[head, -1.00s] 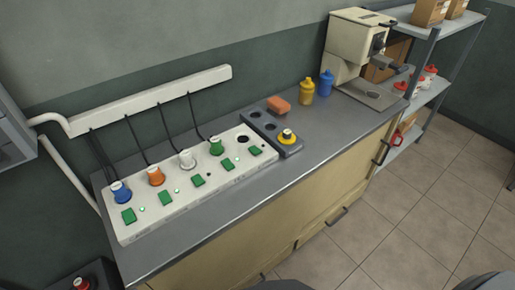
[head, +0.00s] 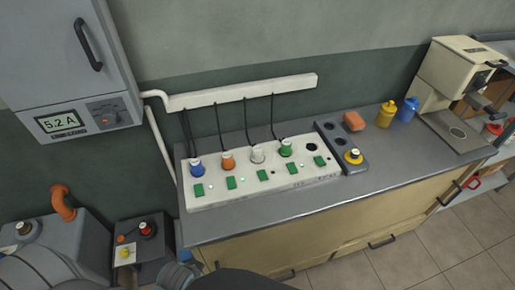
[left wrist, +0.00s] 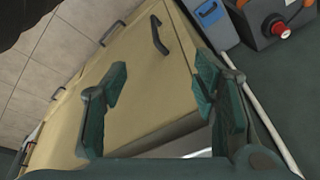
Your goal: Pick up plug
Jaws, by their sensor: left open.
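Blue (head: 197,169), orange (head: 228,161), white (head: 257,154) and green (head: 286,149) plugs stand upright in the white socket strip (head: 240,199) on the counter, each with a black cord behind it. The strip's right-end socket (head: 311,146) is empty. A yellow plug (head: 354,156) sits in the front hole of a grey holder (head: 350,169) with two empty holes behind. In the left wrist view my left gripper (left wrist: 162,78) is open and empty, in front of the tan counter cabinet. No plug shows there. My right gripper is in neither view.
A grey wall cabinet (head: 60,65) with a "5.2 A" display hangs at left. Grey machinery (head: 50,250) and a box with a red knob (head: 140,240) stand below. An orange sponge (head: 354,121), yellow and blue bottles and a cream machine (head: 460,85) stand right.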

